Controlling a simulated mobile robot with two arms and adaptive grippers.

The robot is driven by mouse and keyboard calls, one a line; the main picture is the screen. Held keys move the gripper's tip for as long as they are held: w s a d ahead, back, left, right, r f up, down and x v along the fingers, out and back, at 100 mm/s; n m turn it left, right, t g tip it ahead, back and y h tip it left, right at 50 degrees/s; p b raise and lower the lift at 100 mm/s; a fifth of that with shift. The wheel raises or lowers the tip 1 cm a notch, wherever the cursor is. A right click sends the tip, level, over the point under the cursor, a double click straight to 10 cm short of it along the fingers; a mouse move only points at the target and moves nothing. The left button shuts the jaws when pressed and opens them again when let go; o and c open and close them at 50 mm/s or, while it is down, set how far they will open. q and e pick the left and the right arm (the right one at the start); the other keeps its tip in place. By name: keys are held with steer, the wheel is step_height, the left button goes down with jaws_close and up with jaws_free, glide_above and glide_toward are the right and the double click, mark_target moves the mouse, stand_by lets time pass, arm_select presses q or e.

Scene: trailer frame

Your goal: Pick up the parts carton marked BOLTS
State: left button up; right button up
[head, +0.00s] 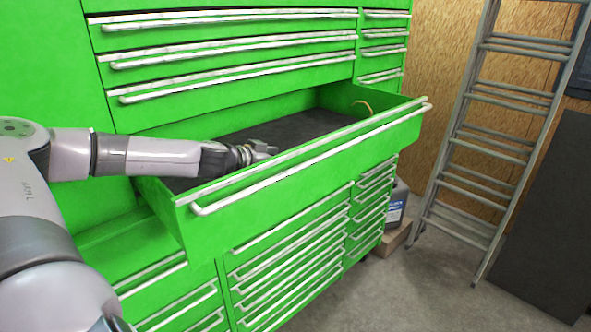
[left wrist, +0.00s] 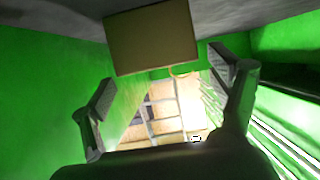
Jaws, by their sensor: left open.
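A plain brown carton (left wrist: 150,38) shows in the left wrist view at the top centre, against the grey drawer floor. No marking can be read on the face that I see, so I cannot tell whether it says BOLTS. My left gripper (head: 262,149) is inside the open drawer, low behind its front panel. In the left wrist view its two fingers (left wrist: 162,70) are spread apart with nothing held, and the carton lies ahead between their lines. I cannot make out the carton in the head view. My right gripper is not in view.
The open green drawer (head: 300,182) has raised walls and a long front handle. A tan curved piece (head: 363,105) is at its far end. Closed drawers surround it.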

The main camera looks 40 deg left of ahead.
arm_select(q)
steer(key=shift+w+f, duration=0.2)
steer(key=shift+w, duration=0.05)
steer(key=shift+x, duration=0.8)
steer(key=shift+w+a+f+b, duration=0.1)
steer(key=shift+w+f+b, duration=0.2)
steer(key=shift+w+b, duration=0.2)
steer(key=shift+w+f, duration=0.15)
steer(key=shift+w, duration=0.4)
steer(key=shift+c, duration=0.2)
steer(key=c, duration=1.5)
steer(key=shift+o, duration=0.2)
